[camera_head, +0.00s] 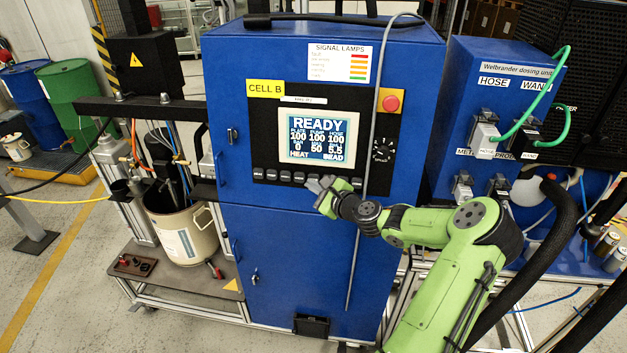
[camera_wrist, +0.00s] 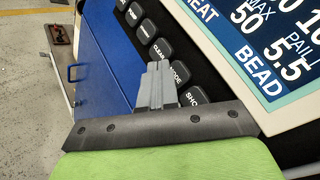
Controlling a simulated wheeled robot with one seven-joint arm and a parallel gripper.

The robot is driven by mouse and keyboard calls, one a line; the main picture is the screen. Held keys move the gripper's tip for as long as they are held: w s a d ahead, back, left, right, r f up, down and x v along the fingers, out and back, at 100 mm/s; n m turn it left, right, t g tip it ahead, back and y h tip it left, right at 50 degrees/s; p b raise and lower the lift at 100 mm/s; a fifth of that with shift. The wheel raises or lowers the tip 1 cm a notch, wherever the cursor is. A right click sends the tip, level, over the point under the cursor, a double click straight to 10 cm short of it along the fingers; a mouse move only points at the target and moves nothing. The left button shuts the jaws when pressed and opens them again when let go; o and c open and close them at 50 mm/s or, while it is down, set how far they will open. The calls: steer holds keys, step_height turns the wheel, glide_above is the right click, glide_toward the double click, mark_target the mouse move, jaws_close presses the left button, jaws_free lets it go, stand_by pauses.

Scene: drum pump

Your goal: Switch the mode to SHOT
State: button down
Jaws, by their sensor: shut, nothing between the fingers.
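The control panel's display (camera_head: 318,140) reads READY, with HEAT and BEAD along its bottom line. It also fills the upper right of the wrist view (camera_wrist: 262,60), where BEAD is readable. A row of dark buttons runs under the display. In the wrist view a button (camera_wrist: 180,71) partly covered by my finger shows "ODE", and the neighbouring button (camera_wrist: 193,95) shows "SHO". My gripper (camera_head: 321,185) is shut and empty at the right part of the button row. In the wrist view its fingertips (camera_wrist: 157,68) overlap the row beside the "ODE" button; contact cannot be told.
A rotary knob (camera_head: 383,150) and a red emergency button (camera_head: 391,103) sit right of the display. A grey cable hangs down the blue cabinet (camera_head: 290,260) front, close to my arm. The dosing unit (camera_head: 492,85) stands at the right.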

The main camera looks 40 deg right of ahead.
steer(key=shift+w+d, duration=0.1)
steer(key=shift+w+d+f, duration=0.1)
steer(key=shift+w+d, duration=0.05)
steer(key=shift+d, duration=0.1)
steer(key=shift+w+d+p, duration=0.25)
steer(key=shift+d+p, duration=0.1)
stand_by(0.6)
steer(key=shift+a, duration=0.1)
steer(key=shift+s+a, duration=0.55)
steer(key=shift+a, duration=0.1)
steer(key=shift+s+a+r+p, duration=0.2)
steer(key=shift+s+a+r, duration=0.1)
steer(key=shift+s+a, duration=0.55)
steer(key=shift+s+a+r+p, duration=0.15)
steer(key=shift+s+a+r, duration=0.1)
steer(key=shift+s+a, duration=0.6)
steer(key=shift+w+a, duration=0.15)
steer(key=shift+w, duration=0.1)
